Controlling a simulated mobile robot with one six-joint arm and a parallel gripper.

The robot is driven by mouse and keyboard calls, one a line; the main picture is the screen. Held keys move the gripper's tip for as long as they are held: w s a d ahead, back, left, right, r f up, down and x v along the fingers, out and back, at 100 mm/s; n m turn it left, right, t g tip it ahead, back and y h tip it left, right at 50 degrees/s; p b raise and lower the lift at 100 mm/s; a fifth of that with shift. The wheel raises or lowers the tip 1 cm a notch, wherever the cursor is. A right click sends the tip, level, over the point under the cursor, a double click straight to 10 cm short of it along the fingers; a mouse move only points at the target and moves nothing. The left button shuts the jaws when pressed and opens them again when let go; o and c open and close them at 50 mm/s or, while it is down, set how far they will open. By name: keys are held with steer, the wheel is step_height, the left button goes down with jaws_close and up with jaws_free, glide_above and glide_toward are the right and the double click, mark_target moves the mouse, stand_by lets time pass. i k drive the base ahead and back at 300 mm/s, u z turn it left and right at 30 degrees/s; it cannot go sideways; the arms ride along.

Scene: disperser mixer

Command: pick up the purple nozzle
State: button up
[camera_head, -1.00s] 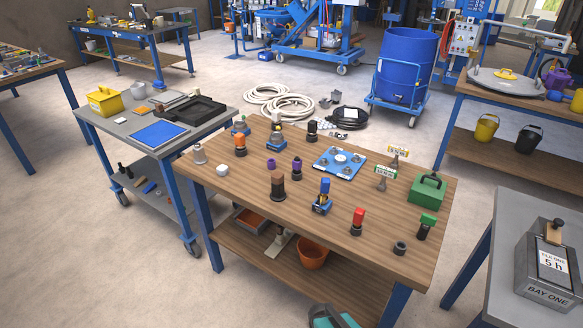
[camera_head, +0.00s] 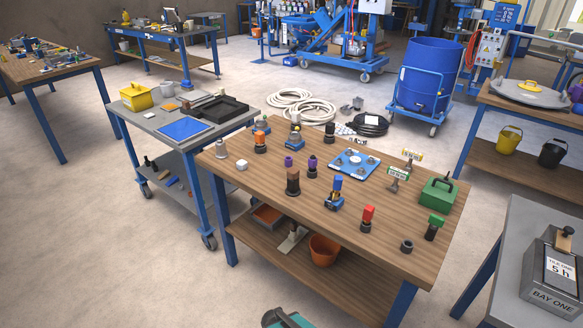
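Two small purple pieces stand upright on the wooden workbench (camera_head: 330,232), left of its middle. One purple nozzle-like piece (camera_head: 288,162) looks short and bare. The other purple piece (camera_head: 312,162) sits on a dark base to its right. They are too small to tell which is the nozzle. A brown and dark cylinder (camera_head: 293,182) stands in front of them, close by. My gripper's fingers are not in view. Only a teal and dark part, apparently of my arm, shows at the bottom edge, well apart from the purple pieces.
Around them stand an orange-topped piece (camera_head: 260,140), a white cube (camera_head: 242,166), a blue-topped piece (camera_head: 336,192) and a blue plate (camera_head: 353,163). Red (camera_head: 367,218) and green (camera_head: 434,227) pieces and a green box (camera_head: 438,194) are farther right. The bench's front left is mostly clear.

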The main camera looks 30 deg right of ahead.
mark_target(312, 160)
steer(key=u, duration=0.65)
steer(key=k, duration=0.85)
steer(key=z, duration=0.25)
